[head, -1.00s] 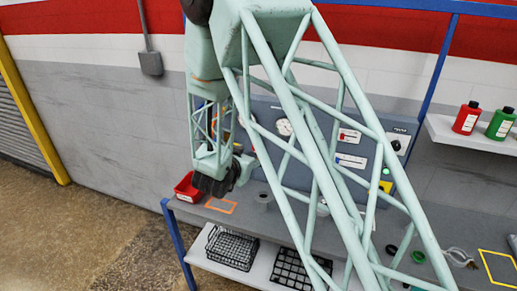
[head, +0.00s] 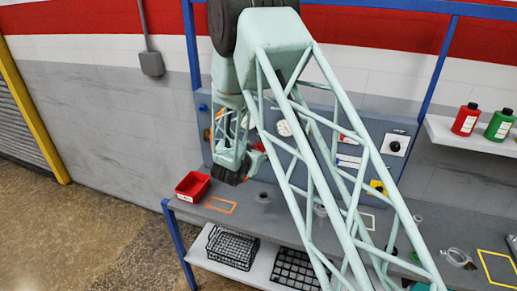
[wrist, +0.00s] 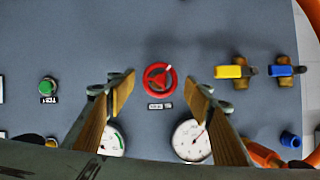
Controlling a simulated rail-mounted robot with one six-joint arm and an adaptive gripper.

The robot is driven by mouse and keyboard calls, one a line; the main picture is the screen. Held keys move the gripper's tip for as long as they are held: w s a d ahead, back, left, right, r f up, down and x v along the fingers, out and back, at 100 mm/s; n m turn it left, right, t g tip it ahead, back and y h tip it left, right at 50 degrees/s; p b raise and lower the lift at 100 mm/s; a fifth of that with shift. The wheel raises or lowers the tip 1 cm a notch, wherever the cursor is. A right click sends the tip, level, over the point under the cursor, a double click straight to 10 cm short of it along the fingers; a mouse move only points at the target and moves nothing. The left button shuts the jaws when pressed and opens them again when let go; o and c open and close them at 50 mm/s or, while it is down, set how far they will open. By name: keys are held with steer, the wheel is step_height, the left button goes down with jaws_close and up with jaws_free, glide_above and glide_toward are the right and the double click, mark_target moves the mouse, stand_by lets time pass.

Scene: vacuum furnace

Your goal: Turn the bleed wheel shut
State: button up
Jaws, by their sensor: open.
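The red wheel (wrist: 159,78), round with spokes, is on the grey-blue panel in the wrist view, with a small label (wrist: 160,106) below it that is too blurred to read. My gripper (wrist: 162,90) is open, one finger to the left and one to the right of the wheel in the picture. Nothing is between the fingers but the view of the wheel, and I see no contact. In the head view my gripper (head: 232,172) is in front of the panel's left part, above the bench.
In the wrist view two gauges (wrist: 191,140) sit below the wheel, a green button (wrist: 48,87) left, yellow (wrist: 235,71) and blue (wrist: 287,71) lever valves right. An orange hose (wrist: 262,154) is at lower right. A red bin (head: 193,186) stands on the bench's left end.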

steer(key=shift+x, duration=1.5)
steer(key=shift+c, duration=0.4)
steer(key=c, duration=0.8)
